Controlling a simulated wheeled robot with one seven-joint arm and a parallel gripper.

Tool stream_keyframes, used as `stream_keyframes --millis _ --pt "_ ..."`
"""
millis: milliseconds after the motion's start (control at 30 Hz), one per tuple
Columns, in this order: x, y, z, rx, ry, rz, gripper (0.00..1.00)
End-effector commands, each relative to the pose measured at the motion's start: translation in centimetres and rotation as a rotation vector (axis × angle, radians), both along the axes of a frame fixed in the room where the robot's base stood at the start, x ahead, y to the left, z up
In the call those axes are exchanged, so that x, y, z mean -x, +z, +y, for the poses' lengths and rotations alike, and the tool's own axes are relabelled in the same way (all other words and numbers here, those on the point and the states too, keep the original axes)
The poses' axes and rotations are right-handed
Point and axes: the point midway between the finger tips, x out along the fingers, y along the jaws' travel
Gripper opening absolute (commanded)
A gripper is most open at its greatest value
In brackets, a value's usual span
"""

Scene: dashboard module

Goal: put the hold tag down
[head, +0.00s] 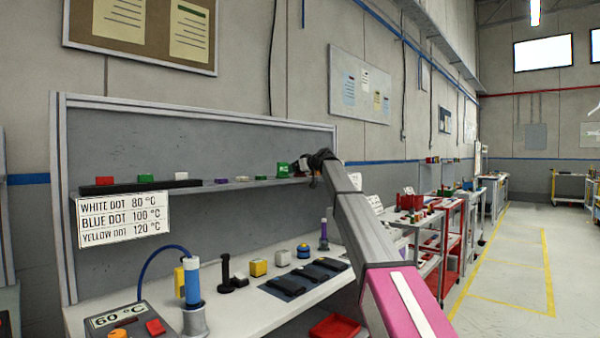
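My arm reaches from the lower right up to the right end of the shelf (235,185) on the grey back panel. My gripper (308,168) is dark and small there, and its fingers cannot be made out clearly. A small pale and reddish patch (297,167) shows right at the gripper. I cannot tell whether it is the hold tag or whether it is held. A green block (283,170) is just left of the gripper, on the shelf. No hold tag can be clearly identified.
The shelf also bears red, green and purple pieces. A red tray (335,327) is at the front. A temperature sign (124,219) hangs left.

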Motion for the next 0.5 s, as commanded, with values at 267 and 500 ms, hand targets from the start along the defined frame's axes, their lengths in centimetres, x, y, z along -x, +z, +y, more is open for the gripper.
stream_keyframes --millis 267,500 --pt "0.05 0.01 -0.05 0.000 0.000 0.000 0.44" --pt "0.07 0.02 -0.06 0.000 0.000 0.000 0.32"
